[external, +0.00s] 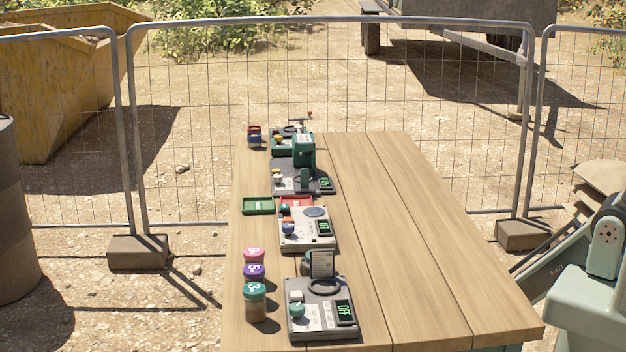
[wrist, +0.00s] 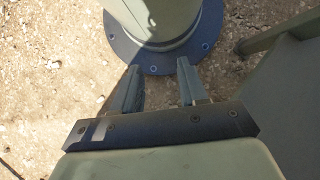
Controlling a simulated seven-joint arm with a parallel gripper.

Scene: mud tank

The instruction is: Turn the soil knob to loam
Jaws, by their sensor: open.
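Several small devices with knobs and displays stand in a row on the wooden table in the external view. The nearest device (external: 325,322) has a teal knob (external: 297,310) and a display (external: 344,312) reading OFF. A white device (external: 312,242) behind it has a blue knob (external: 288,229) and a lit green display. Labels are too small to read, so I cannot tell which knob is the soil knob or where loam is. My gripper (wrist: 159,66) is open and empty in the wrist view, over the ground and my own base, away from the devices. It is out of the external view.
Jars with pink, purple and teal lids (external: 254,290) stand at the table's left edge. A green tray (external: 258,205) and a red tray (external: 297,201) lie near the white device. The table's right side (external: 420,250) is clear. A mesh fence (external: 330,90) stands behind.

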